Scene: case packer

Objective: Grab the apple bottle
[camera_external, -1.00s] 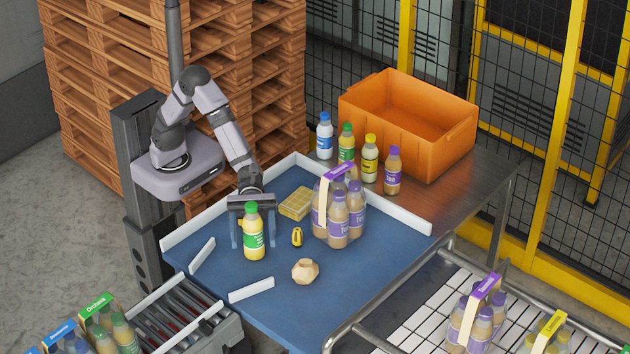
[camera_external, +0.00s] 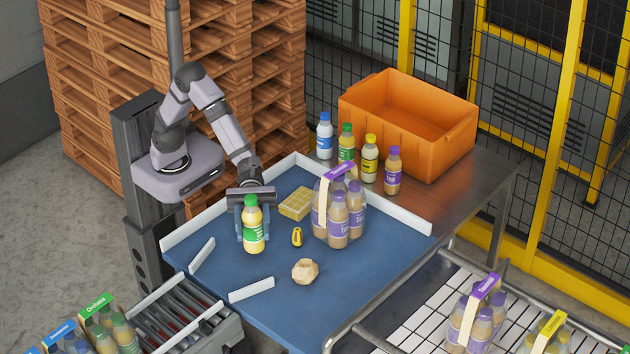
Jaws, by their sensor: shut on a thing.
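The bottle of yellow juice with a green cap and green label (camera_external: 253,231) stands upright over the blue table surface (camera_external: 345,283), left of centre; I take it for the apple bottle. My gripper (camera_external: 253,222) is shut on this bottle, with one blue finger on each side of its body. I cannot tell whether its base touches the table. Another green-capped bottle (camera_external: 346,144) stands in the row at the back.
White rails (camera_external: 251,290) edge the table. An orange crate (camera_external: 385,123) stands behind.

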